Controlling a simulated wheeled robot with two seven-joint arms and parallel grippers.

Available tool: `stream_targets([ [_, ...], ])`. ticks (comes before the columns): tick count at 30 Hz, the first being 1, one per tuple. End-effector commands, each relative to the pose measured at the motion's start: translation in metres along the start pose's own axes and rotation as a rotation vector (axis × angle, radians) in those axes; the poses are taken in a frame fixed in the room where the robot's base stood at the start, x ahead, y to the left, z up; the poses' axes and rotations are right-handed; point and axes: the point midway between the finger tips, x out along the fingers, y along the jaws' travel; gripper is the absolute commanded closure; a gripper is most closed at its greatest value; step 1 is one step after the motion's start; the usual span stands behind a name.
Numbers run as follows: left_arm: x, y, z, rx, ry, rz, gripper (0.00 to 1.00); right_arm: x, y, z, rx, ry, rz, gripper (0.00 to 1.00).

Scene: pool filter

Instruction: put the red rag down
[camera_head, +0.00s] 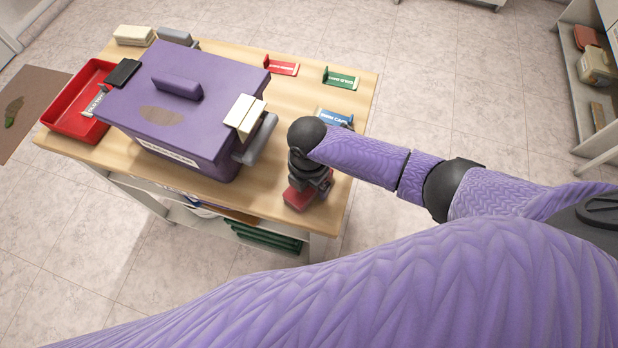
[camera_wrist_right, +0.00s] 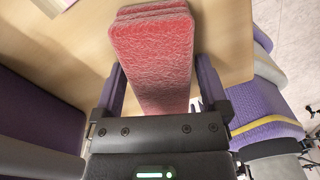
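The red rag (camera_wrist_right: 155,55) is a folded, layered pad between the two fingers of my right gripper (camera_wrist_right: 160,72) in the right wrist view. A fingertip lies against each side edge of it. In the head view my right gripper (camera_head: 312,186) points down at the table's front right corner, with the red rag (camera_head: 297,198) low beneath it and partly hidden. The rag is at or just above the wooden top; I cannot tell whether it touches. My left gripper is not in view.
A red tray (camera_head: 70,120) is at the left. Red, green and blue label stands (camera_head: 341,78) line the back and right.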

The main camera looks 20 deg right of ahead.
Motion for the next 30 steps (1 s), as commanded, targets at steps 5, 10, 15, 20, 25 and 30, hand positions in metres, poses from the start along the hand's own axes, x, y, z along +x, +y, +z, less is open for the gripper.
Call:
stream_targets([
  [5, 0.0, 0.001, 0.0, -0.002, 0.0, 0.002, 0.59, 0.0, 0.0, 0.0, 0.0, 0.0, 0.0, 0.0],
  [10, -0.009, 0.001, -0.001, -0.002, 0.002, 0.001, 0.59, -0.016, 0.0, 0.001, 0.001, -0.001, 0.002, 0.0],
  [15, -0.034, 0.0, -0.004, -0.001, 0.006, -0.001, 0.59, -0.068, 0.001, 0.001, 0.0, -0.003, 0.005, 0.0],
  [20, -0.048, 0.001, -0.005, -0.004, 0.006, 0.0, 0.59, -0.106, 0.001, 0.001, 0.0, -0.001, 0.004, 0.0],
  [25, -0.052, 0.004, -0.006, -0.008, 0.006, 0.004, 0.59, -0.123, 0.0, 0.0, 0.001, 0.0, 0.001, 0.0],
  [30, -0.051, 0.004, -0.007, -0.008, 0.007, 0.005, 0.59, -0.123, 0.0, 0.0, 0.001, 0.001, -0.001, 0.0],
])
